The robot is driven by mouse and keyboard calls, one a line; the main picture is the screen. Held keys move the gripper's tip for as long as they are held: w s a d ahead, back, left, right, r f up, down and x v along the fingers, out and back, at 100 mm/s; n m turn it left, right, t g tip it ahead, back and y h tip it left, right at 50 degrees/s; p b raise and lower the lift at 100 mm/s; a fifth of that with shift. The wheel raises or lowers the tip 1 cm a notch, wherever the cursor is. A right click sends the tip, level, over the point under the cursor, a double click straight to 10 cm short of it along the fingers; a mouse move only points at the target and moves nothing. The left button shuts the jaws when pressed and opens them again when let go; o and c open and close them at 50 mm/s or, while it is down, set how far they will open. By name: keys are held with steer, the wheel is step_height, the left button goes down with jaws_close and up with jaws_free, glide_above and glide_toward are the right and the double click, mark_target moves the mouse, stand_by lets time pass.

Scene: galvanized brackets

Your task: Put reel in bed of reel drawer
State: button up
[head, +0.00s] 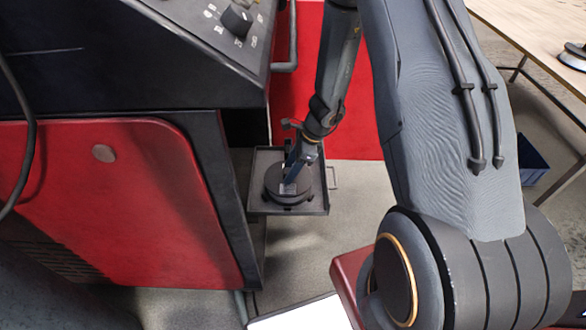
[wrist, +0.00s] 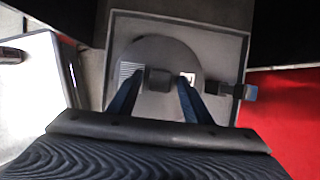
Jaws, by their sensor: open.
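The reel (head: 279,197) is a dark disc lying flat in the open reel drawer (head: 318,208). In the wrist view, the reel (wrist: 150,50) has a small block-like hub at its middle and a pale label near its right side. The drawer's floor and rim (wrist: 226,30) show around it. My gripper (head: 291,174) is directly over the reel, pointing down. In the wrist view, my gripper (wrist: 160,80) is open, with a blue finger on each side of the hub and gaps between. My fingers hide part of the reel, so its exact seating cannot be told.
The red and black machine (head: 150,210) stands close left of the drawer. A handle (head: 334,177) sticks out at the drawer's right. A wooden table (head: 530,25) stands far right, with a blue bin (head: 532,162) below. A white panel (head: 303,315) is in front.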

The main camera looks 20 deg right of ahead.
steer(key=p+v, duration=0.2)
steer(key=v, duration=1)
steer(key=shift+p, duration=0.3)
steer(key=shift+r, duration=0.1)
